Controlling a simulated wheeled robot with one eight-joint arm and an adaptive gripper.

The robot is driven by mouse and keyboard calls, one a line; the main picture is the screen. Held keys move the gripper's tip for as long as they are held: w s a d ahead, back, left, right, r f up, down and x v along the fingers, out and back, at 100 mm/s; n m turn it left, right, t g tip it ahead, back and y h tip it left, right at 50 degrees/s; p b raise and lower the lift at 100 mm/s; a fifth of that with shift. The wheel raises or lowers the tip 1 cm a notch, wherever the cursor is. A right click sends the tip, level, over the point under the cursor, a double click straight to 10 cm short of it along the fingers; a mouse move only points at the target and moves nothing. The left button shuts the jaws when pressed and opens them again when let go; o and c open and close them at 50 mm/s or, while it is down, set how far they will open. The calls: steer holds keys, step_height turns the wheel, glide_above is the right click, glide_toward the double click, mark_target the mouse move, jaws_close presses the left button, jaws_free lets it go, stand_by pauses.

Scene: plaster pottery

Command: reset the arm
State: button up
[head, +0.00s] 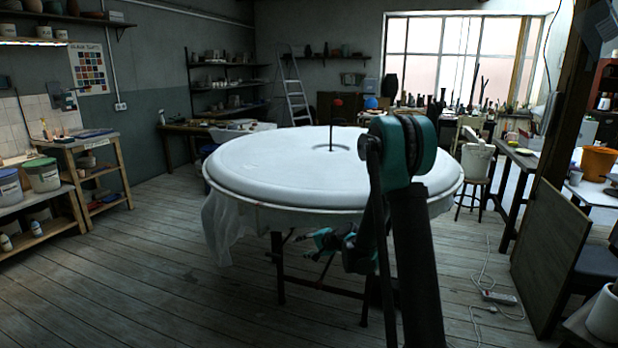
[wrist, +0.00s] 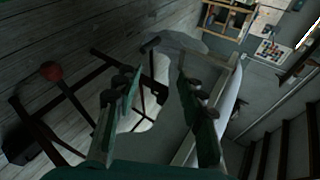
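My arm rises in front of the large round white table (head: 270,165) in the head view and bends down past its near rim. My gripper (head: 325,240) shows small and dark, low by the table's legs and below the top. In the wrist view my gripper (wrist: 160,85) has its two teal fingers apart, with nothing held between them. The fingertips point towards a dark frame and pale cloth or plaster; whether they touch is too dark to tell.
Dark legs stand under the table, and a pale sheet (head: 228,228) hangs at its left. A red knob (wrist: 52,70) on a dark rod shows in the wrist view. A stool (head: 472,190) stands at the right. The plank floor (head: 150,270) at front left is clear.

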steer(key=s+d+n+g+h, duration=0.1)
steer(key=s+d+n+h, duration=0.1)
steer(key=s+d, duration=0.5)
steer(key=s+d+r+n+g+h, duration=0.1)
steer(key=s+d+n+h, duration=0.2)
steer(key=s, duration=1.5)
steer(key=s+d+n+g+h, duration=0.1)
steer(key=s+d+n+h, duration=0.2)
steer(key=s+d, duration=0.8)
steer(key=shift+s+d+r+h, duration=0.25)
steer(key=shift+s+h, duration=0.15)
steer(key=shift+s, duration=0.4)
